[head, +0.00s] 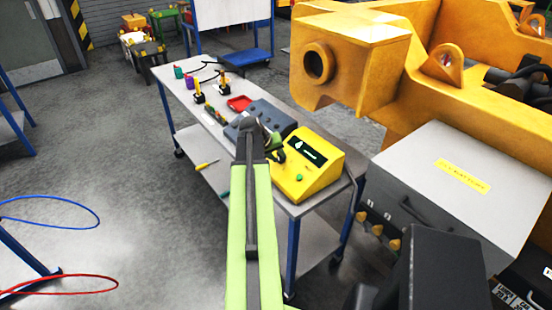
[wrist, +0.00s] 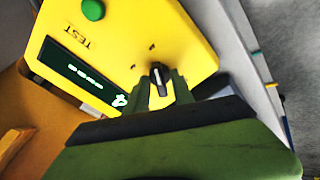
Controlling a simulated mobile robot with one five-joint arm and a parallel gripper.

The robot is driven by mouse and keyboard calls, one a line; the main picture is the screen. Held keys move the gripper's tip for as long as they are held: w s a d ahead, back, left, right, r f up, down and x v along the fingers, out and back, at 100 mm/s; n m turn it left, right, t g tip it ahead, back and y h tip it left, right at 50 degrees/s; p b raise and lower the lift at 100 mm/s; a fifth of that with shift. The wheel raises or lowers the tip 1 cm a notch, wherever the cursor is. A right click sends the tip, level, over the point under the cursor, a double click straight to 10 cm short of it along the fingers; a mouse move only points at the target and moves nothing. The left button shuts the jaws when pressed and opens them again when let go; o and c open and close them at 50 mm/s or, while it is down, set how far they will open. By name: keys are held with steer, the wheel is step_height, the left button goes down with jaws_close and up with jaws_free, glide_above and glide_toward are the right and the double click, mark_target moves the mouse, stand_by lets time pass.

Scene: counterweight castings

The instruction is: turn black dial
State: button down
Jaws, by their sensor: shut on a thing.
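The yellow test box (head: 300,180) stands on the near end of the bench, with a dark display and a green button on its sloped face. The box fills the top of the wrist view (wrist: 125,25). The black dial (wrist: 158,76), with a pale pointer line, sits on the box face between my green fingers. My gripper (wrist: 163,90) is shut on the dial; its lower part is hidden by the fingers. In the head view my gripper (head: 278,150) is at the left side of the box, and I cannot make out the dial there.
A grey box (head: 262,118) is beside the yellow box, close to my wrist. A red tray (head: 239,103) and small tools are farther along the bench (head: 182,98). A large yellow casting (head: 355,60) and a grey cabinet (head: 455,190) stand at right. The left floor is mostly clear.

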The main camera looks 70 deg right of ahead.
steer(key=shift+a+f, duration=0.1)
steer(key=shift+a, duration=0.05)
steer(key=c, duration=1.5)
jaws_free()
steer(key=shift+o, duration=0.3)
steer(key=shift+w, duration=0.1)
steer(key=p+v, duration=1.4)
steer(key=v, duration=0.3)
steer(key=shift+r+p, duration=0.3)
steer(key=shift+p, duration=0.05)
